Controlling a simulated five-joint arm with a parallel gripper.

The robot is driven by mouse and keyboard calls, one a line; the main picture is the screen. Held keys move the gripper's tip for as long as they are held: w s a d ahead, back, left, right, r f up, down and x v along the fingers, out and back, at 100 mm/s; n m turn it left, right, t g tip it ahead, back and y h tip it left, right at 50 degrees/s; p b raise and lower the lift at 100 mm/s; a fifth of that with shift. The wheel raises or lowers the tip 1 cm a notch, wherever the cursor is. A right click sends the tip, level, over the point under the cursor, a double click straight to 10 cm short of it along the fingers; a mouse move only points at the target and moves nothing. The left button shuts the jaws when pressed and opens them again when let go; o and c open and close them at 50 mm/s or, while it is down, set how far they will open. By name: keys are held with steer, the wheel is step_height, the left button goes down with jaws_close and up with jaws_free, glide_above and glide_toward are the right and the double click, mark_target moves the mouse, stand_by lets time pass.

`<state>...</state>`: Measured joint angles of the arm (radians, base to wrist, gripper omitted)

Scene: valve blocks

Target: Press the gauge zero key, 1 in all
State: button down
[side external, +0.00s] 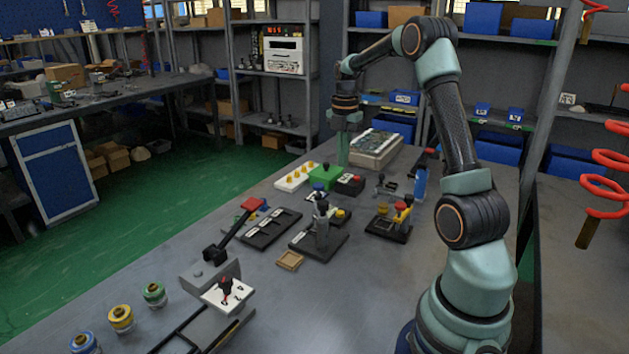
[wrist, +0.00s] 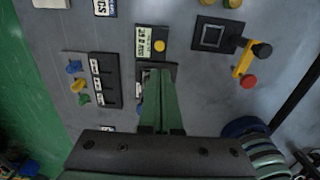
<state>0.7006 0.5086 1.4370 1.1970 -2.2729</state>
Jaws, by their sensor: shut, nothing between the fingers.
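In the wrist view, a small dark panel holds a pale display (wrist: 143,42) with a yellow round button (wrist: 159,45) beside it; this looks like the gauge and its key. In the side view, a yellow button (side external: 341,213) shows mid-table, partly behind a grey post. My gripper (side external: 343,163) points down above the far part of the table, near a green box. In the wrist view my gripper (wrist: 158,72) has its two green fingers together with nothing between them. The fingertips appear below the yellow button in the picture, apart from it. They partly hide a dark block there.
A green box (side external: 325,177) and a black box with a red button (side external: 350,184) stand close to my gripper.

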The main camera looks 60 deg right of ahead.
mark_target(341, 213)
steer(key=shift+f, duration=0.1)
step_height(341, 213, down, 14)
steer(key=shift+r, duration=0.1)
stand_by(0.5)
steer(key=shift+a+f, duration=0.1)
steer(key=shift+f, duration=1.05)
steer(key=shift+s, duration=0.1)
step_height(341, 213, up, 16)
steer(key=shift+w+d+f, duration=0.25)
steer(key=shift+w, duration=0.15)
